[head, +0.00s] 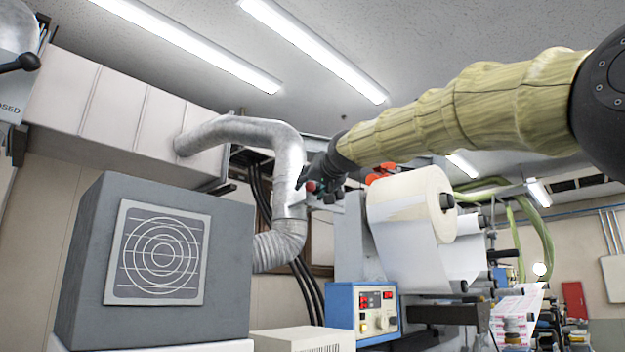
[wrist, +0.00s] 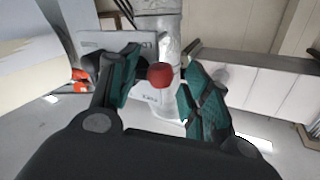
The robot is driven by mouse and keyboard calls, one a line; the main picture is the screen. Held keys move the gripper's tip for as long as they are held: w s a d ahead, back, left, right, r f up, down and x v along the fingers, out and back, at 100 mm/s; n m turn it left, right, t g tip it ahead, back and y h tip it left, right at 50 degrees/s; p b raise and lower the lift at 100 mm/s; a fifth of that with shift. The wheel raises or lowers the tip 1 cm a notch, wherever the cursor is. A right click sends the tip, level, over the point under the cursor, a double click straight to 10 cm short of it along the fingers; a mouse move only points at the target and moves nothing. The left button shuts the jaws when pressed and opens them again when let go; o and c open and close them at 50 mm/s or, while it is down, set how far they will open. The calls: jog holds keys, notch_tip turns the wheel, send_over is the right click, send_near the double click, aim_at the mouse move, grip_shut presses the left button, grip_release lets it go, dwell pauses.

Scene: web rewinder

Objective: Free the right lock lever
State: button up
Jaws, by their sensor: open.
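A red ball knob (wrist: 160,75) shows between the two fingers of my gripper (wrist: 161,68) in the wrist view. The fingers have teal pads and stand apart, with a visible gap on the knob's right side; I cannot tell if the left finger touches it. A pale plate (wrist: 92,42) with small unreadable marks is behind the left finger. In the head view the red knob (head: 311,187) is at the tip of my gripper (head: 322,184), beside the machine. The lever's shaft is hidden, and I cannot tell which side's lever this is.
A large white web roll (head: 405,205) is right of my gripper, with orange-red parts (head: 381,172) behind it. A silver duct (head: 289,185) passes close on the left. A grey box (head: 85,270) and a blue control box (head: 343,310) stand lower. A black-knobbed handle (head: 25,62) is upper left.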

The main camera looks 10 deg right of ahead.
dwell(0.3)
jog(key=c, duration=0.9)
jog(key=shift+s+r, duration=0.1)
jog(key=shift+r, duration=0.1)
jog(key=shift+c, duration=0.2)
